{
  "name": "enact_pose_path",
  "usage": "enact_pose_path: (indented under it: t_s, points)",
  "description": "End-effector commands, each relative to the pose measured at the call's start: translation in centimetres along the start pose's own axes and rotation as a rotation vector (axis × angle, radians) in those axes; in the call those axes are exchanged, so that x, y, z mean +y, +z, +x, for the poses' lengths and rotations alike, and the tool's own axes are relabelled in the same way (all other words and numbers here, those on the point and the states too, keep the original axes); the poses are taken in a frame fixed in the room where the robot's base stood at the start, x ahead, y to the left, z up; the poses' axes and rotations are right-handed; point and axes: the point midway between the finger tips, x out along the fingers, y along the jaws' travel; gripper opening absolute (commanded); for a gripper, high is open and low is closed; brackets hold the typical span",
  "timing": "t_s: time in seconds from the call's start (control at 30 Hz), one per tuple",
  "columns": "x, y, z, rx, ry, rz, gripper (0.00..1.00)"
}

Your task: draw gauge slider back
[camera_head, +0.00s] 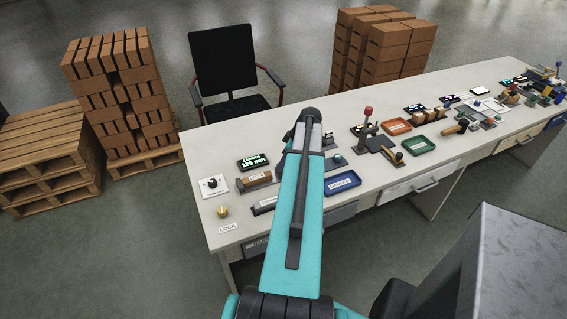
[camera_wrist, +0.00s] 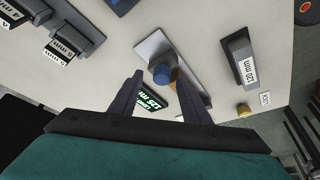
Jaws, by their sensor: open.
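In the wrist view a blue knob (camera_wrist: 162,74) stands on a pale metal plate (camera_wrist: 150,47), with an orange-brown piece beside it. I take this knob to be the gauge slider's handle. My gripper (camera_wrist: 156,72) is open, with its fingertips on either side of the knob in the picture; I cannot tell whether they touch it. A lit display (camera_wrist: 150,106) reading millimetres shows between the fingers. In the head view the display (camera_head: 254,162) reads 125 mm. My arm hides the knob and my fingers there.
A block labelled 120 mm (camera_wrist: 239,62) and a brass knob (camera_wrist: 243,110) lie to the right in the wrist view. Labelled dark blocks (camera_wrist: 62,35) are at its left. In the head view a blue tray (camera_head: 342,181) and several fixtures stand right of my arm on the white table (camera_head: 215,150).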

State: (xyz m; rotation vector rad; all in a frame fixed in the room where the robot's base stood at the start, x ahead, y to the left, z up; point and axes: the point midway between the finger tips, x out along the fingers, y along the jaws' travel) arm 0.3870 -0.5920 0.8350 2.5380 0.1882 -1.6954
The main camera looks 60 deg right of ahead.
Motion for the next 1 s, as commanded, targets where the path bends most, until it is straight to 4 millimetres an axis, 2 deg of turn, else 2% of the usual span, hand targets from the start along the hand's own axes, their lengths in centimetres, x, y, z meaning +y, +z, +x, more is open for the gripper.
enact_pose_path:
  t_s: [1.0]
  points:
    - [0.0,0.2,-10.9,-0.001,0.002,0.001,0.43]
